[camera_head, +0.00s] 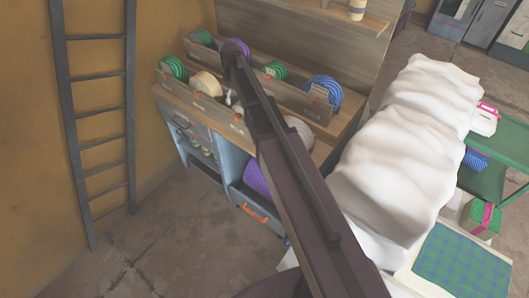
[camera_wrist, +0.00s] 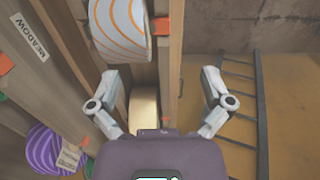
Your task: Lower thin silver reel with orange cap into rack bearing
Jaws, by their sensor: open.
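A pale reel with orange curved stripes (camera_wrist: 118,28) sits at the top of the wrist view, between wooden rails. I cannot tell whether it is the thin silver reel, and no orange cap shows clearly on it. My gripper (camera_wrist: 160,80) is open, its two fingers spread wide with nothing held between them. A cream reel (camera_wrist: 143,105) lies lower between the fingers, partly hidden by my wrist. The wooden rack (camera_head: 185,88) shows in the head view, with my arm crossing in front of it. A pale grey reel (camera_head: 299,131) is partly hidden beside my arm.
Green (camera_head: 172,67), purple (camera_head: 236,48) and blue (camera_head: 323,90) reels sit in the rack; a cream one (camera_head: 207,83) is at its front. A ladder (camera_head: 98,115) leans left. A white-draped bulk (camera_head: 405,150) stands right. The floor at front left is clear.

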